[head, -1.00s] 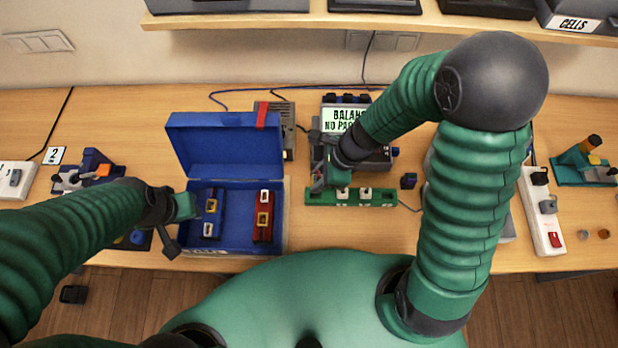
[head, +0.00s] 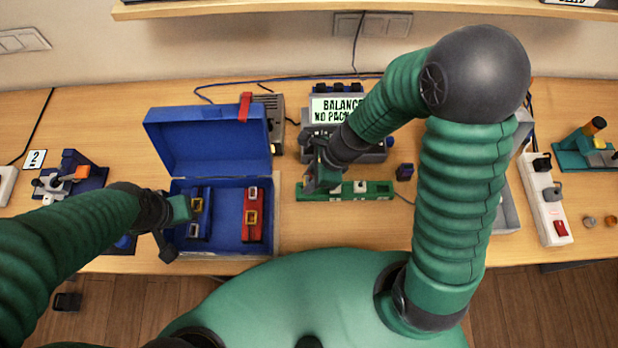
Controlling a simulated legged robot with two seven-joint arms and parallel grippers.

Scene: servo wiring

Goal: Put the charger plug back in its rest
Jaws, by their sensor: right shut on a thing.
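My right gripper (head: 314,184) is at the left end of a green strip (head: 382,190) with white sockets. It is shut on the charger plug, which its fingers almost wholly hide; I cannot tell whether the plug touches the strip. The charger (head: 388,143) behind the strip shows "BALANCE" and "NO PACK", partly covered by my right arm. My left gripper (head: 178,228) is over the left edge of the blue case; its finger opening is unclear.
The open blue case (head: 226,240) holds blue (head: 199,212) and red (head: 251,214) packs. A grey unit (head: 275,122) stands behind it. A white power strip (head: 545,200) and a grey tray (head: 508,200) are at the right. Bare table lies in front of the green strip.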

